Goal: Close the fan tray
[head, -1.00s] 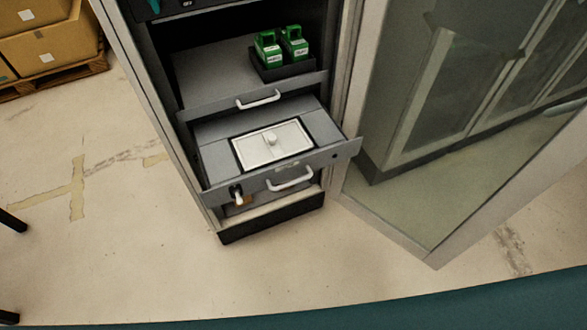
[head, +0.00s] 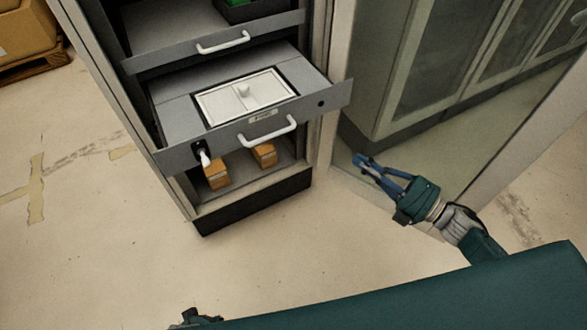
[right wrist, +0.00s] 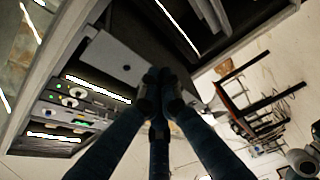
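A grey pulled-out tray with a white lidded panel (head: 245,93) stands out of the cabinet; I take it as the fan tray, though its label is unreadable. Its front (head: 335,100) has a white bar handle (head: 268,131) and a small latch lever (head: 203,155) at left. The tray front also shows in the right wrist view (right wrist: 108,55). My right gripper (head: 360,161) is right of and below the tray front, apart from it; its fingers come together, with nothing between them. A dark part at the bottom edge, perhaps my left gripper (head: 195,318), is mostly hidden.
Above it is another grey tray (head: 165,25) with a handle, holding a dark bin. Orange boxes (head: 216,176) sit in the cabinet bottom. The open glass door (head: 440,110) stands at right, behind my right gripper. The floor in front is clear.

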